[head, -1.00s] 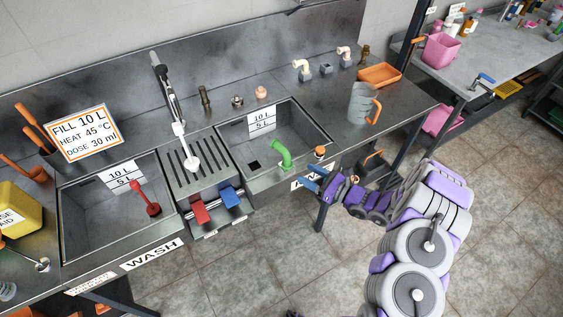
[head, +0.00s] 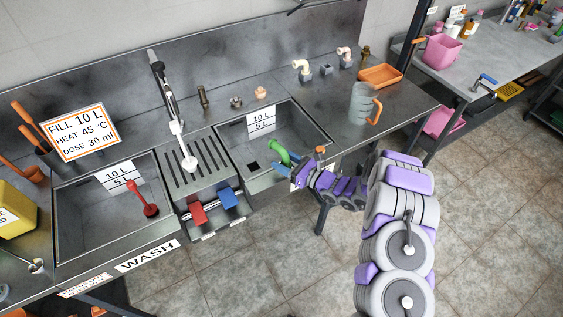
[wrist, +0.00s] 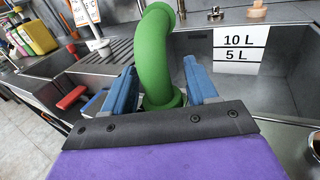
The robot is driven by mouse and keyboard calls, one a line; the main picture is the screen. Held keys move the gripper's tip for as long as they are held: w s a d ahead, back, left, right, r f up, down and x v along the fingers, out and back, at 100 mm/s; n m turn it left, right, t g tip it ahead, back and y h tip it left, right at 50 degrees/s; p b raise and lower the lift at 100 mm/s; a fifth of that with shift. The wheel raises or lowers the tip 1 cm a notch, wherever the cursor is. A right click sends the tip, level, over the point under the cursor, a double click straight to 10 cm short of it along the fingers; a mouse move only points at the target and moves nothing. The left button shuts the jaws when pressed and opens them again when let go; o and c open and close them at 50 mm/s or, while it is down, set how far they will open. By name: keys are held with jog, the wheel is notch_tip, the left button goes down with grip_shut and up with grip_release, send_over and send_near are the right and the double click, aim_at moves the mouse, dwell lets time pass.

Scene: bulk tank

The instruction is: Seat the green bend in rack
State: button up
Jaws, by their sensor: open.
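The green bend (head: 278,150) stands at the front rim of the right-hand sink, its upper end curving over towards the basin. In the wrist view the green bend (wrist: 153,52) rises between my gripper's two blue fingers. My gripper (head: 285,168) is open, with one finger on each side of the bend's lower collar (wrist: 164,99). I cannot tell whether the fingers touch it. The bend's lowest end is hidden behind my gripper. No part is clearly marked as the rack; a ribbed drainboard (head: 188,151) lies between the two sinks.
The right-hand sink (head: 304,127) is open behind the bend. Red (head: 196,214) and blue (head: 228,201) items sit below the drainboard. An orange-topped fitting (head: 320,152) stands close to my gripper's right. A jug (head: 360,104) and orange tray (head: 380,76) stand on the right counter.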

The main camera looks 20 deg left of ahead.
jog(key=shift+d+r, duration=0.25)
jog(key=shift+d, duration=0.6)
jog(key=shift+c, duration=0.6)
jog(key=shift+a+f, duration=0.2)
jog(key=shift+a, duration=0.7)
jog(key=c, duration=0.6)
jog(key=shift+s+d+f, duration=0.1)
jog(key=shift+d, duration=0.1)
jog(key=c, duration=0.3)
jog(key=shift+d, duration=0.15)
grip_shut()
